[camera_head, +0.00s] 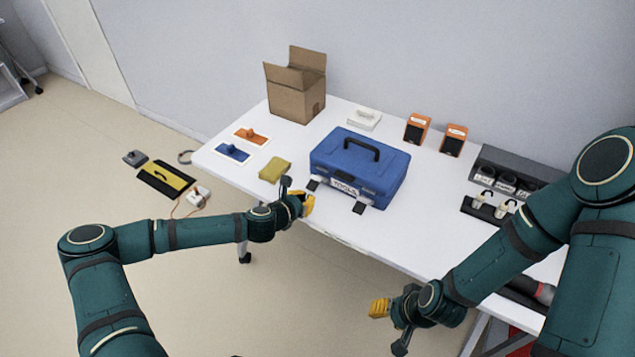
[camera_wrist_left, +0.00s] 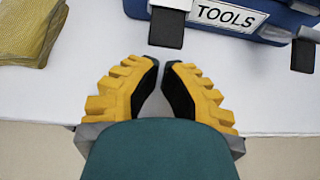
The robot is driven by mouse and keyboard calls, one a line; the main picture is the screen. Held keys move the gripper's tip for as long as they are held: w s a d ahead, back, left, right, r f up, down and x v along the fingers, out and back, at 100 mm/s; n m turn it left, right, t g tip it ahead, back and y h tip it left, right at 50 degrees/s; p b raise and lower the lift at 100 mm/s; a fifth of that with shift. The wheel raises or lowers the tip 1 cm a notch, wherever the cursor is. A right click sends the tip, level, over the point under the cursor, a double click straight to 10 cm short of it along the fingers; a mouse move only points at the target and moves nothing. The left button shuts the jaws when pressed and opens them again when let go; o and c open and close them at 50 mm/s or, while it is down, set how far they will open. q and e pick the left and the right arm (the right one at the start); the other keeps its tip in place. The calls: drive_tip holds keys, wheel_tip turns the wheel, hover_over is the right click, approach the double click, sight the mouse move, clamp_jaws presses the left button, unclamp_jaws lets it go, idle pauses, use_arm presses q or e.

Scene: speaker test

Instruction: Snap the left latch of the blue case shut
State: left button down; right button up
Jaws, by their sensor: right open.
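The blue case (camera_head: 360,165) stands on the table with its lid down and a TOOLS label (camera_wrist_left: 228,14) on its front. Its left latch (camera_head: 313,184) is a dark flap sticking out from the front; it also shows in the left wrist view (camera_wrist_left: 166,27). The right latch (camera_head: 359,207) sticks out the same way (camera_wrist_left: 303,55). My left gripper (camera_head: 305,203) is in front of the left latch, apart from it. Its yellow fingers (camera_wrist_left: 161,65) have their tips together, with nothing held. My right gripper (camera_head: 384,327) is open and empty, away from the case in front of the table.
A yellow cloth (camera_head: 274,170) lies left of the case. A cardboard box (camera_head: 297,100) stands behind it. Two orange speakers (camera_head: 417,128) and a grey rack (camera_head: 500,160) are to the right.

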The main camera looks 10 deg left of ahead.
use_arm(q)
drive_tip(key=shift+w+d+r, duration=0.2)
drive_tip(key=shift+w, duration=0.3)
idle(0.5)
drive_tip(key=s+a+p, duration=0.1)
drive_tip(key=s+a, duration=0.1)
drive_tip(key=s, duration=0.4)
drive_tip(key=shift+s+a, duration=0.3)
idle(0.6)
drive_tip(key=s+d+m, duration=0.1)
drive_tip(key=d+m, duration=0.1)
drive_tip(key=s+d+f+m+g+h, duration=0.1)
drive_tip(key=d+m, duration=0.1)
drive_tip(key=d, duration=0.1)
drive_tip(key=s+d+m+g+h, duration=0.1)
drive_tip(key=s+d+m, duration=0.1)
drive_tip(key=shift+d+f, duration=0.3)
drive_tip(key=shift+f, duration=0.1)
drive_tip(key=s+d+f+m+g, duration=0.2)
drive_tip(key=s+m+g, duration=0.1)
drive_tip(key=s+m, duration=0.45)
drive_tip(key=s+d+f+m+g, duration=0.2)
drive_tip(key=s+d+m+g, duration=0.15)
drive_tip(key=s+m, duration=0.35)
drive_tip(key=s+a+r+m+g+y, duration=0.1)
drive_tip(key=s+a+r+m+y, duration=0.1)
drive_tip(key=a+m, duration=0.3)
drive_tip(key=m+y, duration=0.1)
drive_tip(key=m, duration=0.3)
drive_tip(key=shift+s+g, duration=0.35)
